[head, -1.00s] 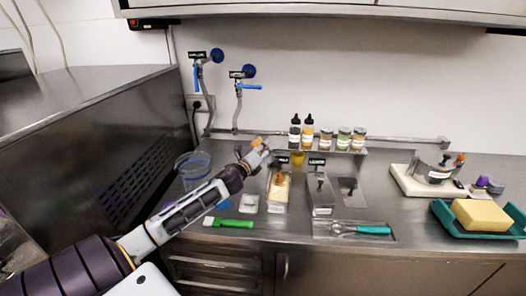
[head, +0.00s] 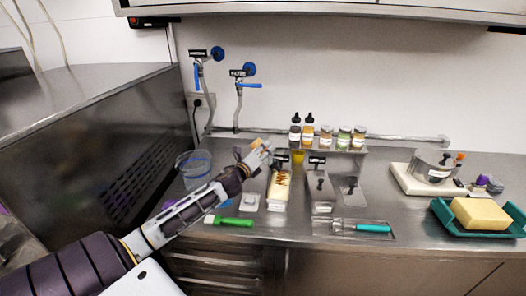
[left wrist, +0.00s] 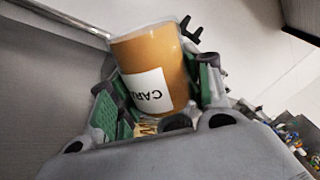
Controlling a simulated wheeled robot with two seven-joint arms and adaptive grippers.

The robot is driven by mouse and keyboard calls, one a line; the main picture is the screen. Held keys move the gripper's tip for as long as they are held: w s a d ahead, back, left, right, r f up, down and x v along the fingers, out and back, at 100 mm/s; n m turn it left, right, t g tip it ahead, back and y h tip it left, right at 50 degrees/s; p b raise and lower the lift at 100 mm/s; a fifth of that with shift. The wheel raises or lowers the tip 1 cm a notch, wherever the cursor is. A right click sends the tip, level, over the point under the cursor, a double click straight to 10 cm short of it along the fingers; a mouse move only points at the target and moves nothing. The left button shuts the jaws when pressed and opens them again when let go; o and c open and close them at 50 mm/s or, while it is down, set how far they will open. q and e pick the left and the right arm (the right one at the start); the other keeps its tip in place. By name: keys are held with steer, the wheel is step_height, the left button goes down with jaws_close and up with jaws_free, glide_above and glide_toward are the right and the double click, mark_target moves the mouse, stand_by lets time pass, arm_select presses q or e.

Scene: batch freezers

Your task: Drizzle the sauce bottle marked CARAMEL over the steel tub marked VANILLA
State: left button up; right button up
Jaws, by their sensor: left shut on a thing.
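My left gripper (head: 256,157) is shut on the caramel bottle, at the back left of the counter. In the left wrist view the amber bottle (left wrist: 155,68) sits between the green finger pads, with a white label on which "CARA" can be read; it looks tilted. In the head view the bottle is small and mostly hidden by the gripper. Just right of the gripper and below it is a steel tub (head: 278,207) with pale contents and brown-orange sauce lines across the top. Its front label is too small to read. My right gripper is not in view.
A second steel tub (head: 322,206) stands to the right. Several bottles and jars (head: 326,137) line the back shelf. A clear bucket (head: 196,178) stands left, behind my arm. A green-handled tool (head: 234,222) lies in front. A teal tray (head: 450,224) with a yellow block is far right.

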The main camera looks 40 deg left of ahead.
arm_select(q)
steer(key=shift+s+d, duration=0.3)
steer(key=shift+s, duration=0.25)
steer(key=shift+s+d+p, duration=0.2)
steer(key=shift+s+p, duration=0.1)
steer(key=shift+s, duration=0.15)
stand_by(0.7)
steer(key=shift+s+d, duration=0.45)
steer(key=shift+s, duration=0.25)
steer(key=shift+s+d+p, duration=0.3)
steer(key=shift+s, duration=0.3)
steer(key=shift+s+d+p, duration=0.25)
steer(key=shift+s+d, duration=0.05)
steer(key=shift+s, duration=0.25)
stand_by(0.5)
stand_by(0.7)
steer(key=shift+n+p, duration=0.75)
steer(key=shift+n, duration=1.35)
